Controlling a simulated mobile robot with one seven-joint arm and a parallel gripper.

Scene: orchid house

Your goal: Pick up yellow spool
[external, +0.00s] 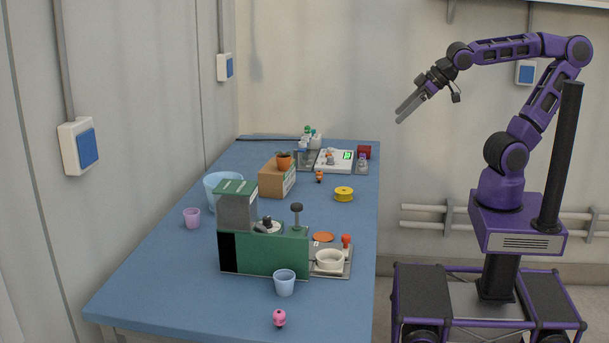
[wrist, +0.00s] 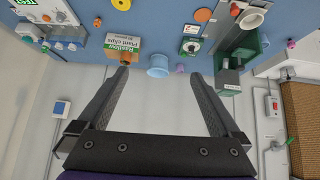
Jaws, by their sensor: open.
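The yellow spool (external: 344,194) lies flat on the blue table, near its right edge, to the right of the cardboard box. My gripper (external: 405,109) is raised in the air, above and to the right of the table, well away from the spool. In the wrist view my gripper (wrist: 158,78) has its two fingers spread wide with nothing between them.
The table around the spool is clear.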

